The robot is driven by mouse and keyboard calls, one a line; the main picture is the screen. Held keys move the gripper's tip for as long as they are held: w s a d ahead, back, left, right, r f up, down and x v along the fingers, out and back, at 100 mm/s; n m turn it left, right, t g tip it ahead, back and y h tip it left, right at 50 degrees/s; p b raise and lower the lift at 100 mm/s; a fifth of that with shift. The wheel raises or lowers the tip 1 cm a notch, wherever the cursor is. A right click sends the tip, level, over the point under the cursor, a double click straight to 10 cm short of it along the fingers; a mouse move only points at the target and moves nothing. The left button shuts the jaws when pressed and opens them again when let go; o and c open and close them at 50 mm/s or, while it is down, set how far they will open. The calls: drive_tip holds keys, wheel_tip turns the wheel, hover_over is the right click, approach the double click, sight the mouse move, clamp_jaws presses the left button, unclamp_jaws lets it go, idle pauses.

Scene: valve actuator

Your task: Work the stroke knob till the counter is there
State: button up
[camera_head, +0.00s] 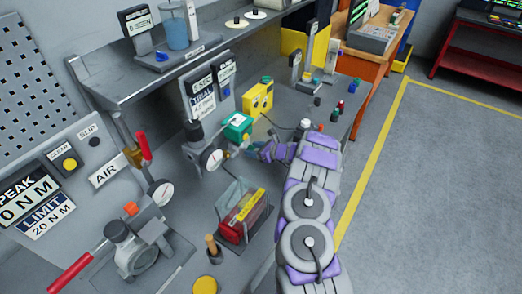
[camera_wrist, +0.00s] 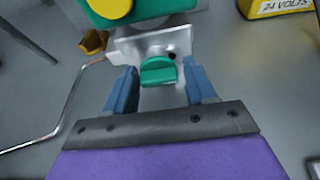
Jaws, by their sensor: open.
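A green knob (camera_wrist: 158,70) sits on a metal block (camera_wrist: 150,45) below a green body with a yellow disc (camera_wrist: 108,8) in the wrist view. I take it to be the stroke knob. My gripper (camera_wrist: 160,80) is open, with one blue finger on each side of the knob and a visible gap at both sides. In the head view my gripper (camera_head: 256,151) is beside the green-topped actuator (camera_head: 238,126), and the knob cannot be made out.
A yellow box (camera_head: 258,99) stands just behind the actuator; its "24 VOLTS" label (camera_wrist: 288,5) shows in the wrist view. A round gauge (camera_head: 212,158) is left of my gripper. A red box with a clear cover (camera_head: 243,216) is nearer. A bent metal tube (camera_wrist: 62,125) runs at left.

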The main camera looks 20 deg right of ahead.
drive_tip(key=p+v, duration=0.1)
drive_tip(key=v, duration=1.6)
drive_tip(key=shift+p, duration=0.4)
drive_tip(key=shift+s+d, duration=0.1)
